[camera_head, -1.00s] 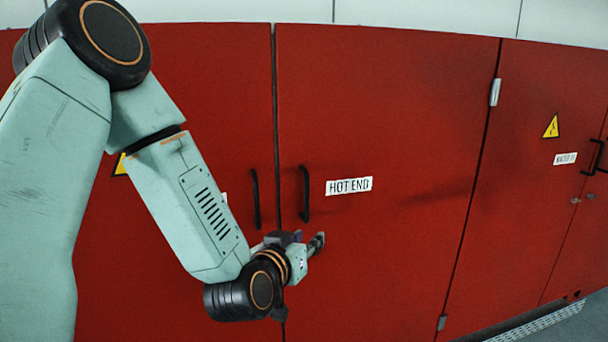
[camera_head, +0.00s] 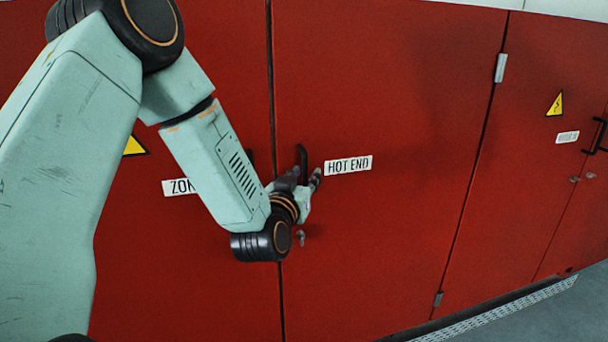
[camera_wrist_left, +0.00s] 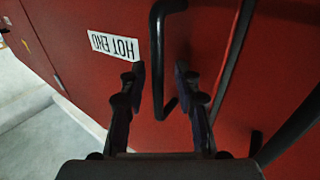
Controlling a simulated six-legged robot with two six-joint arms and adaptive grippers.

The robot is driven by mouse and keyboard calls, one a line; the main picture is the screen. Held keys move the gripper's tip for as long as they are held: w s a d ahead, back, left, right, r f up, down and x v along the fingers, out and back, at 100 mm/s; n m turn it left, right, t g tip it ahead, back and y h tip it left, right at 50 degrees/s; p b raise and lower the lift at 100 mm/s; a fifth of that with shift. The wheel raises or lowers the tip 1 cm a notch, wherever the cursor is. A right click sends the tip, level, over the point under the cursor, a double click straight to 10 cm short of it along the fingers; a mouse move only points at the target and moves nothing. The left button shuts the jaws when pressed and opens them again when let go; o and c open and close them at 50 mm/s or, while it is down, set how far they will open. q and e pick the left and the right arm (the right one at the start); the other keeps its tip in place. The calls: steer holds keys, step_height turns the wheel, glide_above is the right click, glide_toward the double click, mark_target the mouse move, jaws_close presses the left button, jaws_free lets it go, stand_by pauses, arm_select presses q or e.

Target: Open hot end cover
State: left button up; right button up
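The hot end cover (camera_head: 390,230) is a red door panel with a white "HOT END" label (camera_head: 348,165); it is shut. Its black bar handle (camera_head: 302,158) is near the door's left edge, its lower part hidden behind my left gripper (camera_head: 305,180). In the left wrist view the label (camera_wrist_left: 113,46) appears upside down, and the handle (camera_wrist_left: 157,60) runs between the two spread fingers of my left gripper (camera_wrist_left: 162,78). The fingers are open, with a gap on each side of the handle. My right gripper is out of view.
A neighbouring red door (camera_head: 180,270) with a partly hidden label stands left of the seam. A small lock (camera_head: 301,238) sits below the handle. Another red door (camera_head: 540,130) with a yellow warning sign (camera_head: 555,104) is at right. Grey floor (camera_head: 520,320) shows at lower right.

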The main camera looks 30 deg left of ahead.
arm_select(q)
steer(key=shift+w+d+r, duration=0.1)
steer(key=shift+w+d, duration=0.05)
steer(key=shift+d+r, duration=0.1)
steer(key=shift+d, duration=0.05)
steer(key=shift+s+r, duration=0.15)
steer(key=shift+s, duration=0.25)
steer(key=shift+w+a+f, duration=0.3)
steer(key=shift+w+a, duration=0.05)
steer(key=shift+a, duration=0.05)
steer(key=c, duration=0.4)
steer(key=shift+d, duration=0.25)
jaws_close()
steer(key=shift+s+r, duration=0.1)
steer(key=shift+r, duration=0.1)
steer(key=shift+a, duration=0.1)
